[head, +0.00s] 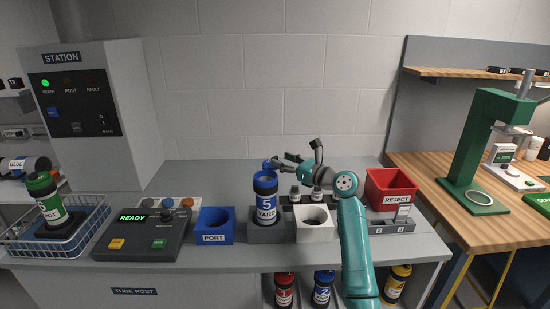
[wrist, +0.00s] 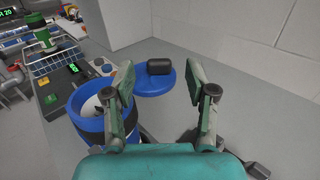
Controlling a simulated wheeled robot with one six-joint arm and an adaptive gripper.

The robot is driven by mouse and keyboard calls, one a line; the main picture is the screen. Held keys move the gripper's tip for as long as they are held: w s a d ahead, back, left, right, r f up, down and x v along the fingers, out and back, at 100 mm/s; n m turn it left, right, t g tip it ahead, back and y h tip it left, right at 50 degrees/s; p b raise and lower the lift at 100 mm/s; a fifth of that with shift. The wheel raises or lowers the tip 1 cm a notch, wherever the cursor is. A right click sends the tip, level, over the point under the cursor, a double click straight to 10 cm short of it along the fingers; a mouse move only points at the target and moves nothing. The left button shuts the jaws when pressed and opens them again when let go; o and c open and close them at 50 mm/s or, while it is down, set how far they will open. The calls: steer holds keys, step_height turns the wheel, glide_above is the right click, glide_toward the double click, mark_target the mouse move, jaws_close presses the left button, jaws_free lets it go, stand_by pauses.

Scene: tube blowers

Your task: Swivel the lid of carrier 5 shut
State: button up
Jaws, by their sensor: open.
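Carrier 5 (head: 265,205) stands upright in a grey holder on the grey bench, with a blue "5 YARD" label and dark rings. Its open blue rim (wrist: 88,122) shows at left in the wrist view, with something white inside. Its lid (wrist: 150,88), a blue disc with a black knob, is swung out to the side of the mouth. Only a blue bit of the lid (head: 267,164) shows in the head view. My gripper (wrist: 157,88) is open and empty. Its fingers appear either side of the lid; the left finger overlaps the carrier's rim in the picture. Contact cannot be told.
A blue PORT block (head: 214,238) and control box (head: 143,238) stand left of the carrier. A white block with a hole (head: 315,235) stands close on its right, and a red REJECT bin (head: 391,186) farther right. The bench behind is largely clear.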

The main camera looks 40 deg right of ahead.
mark_target(276, 158)
steer(key=shift+x, duration=2)
steer(key=shift+a, duration=0.1)
jaws_close()
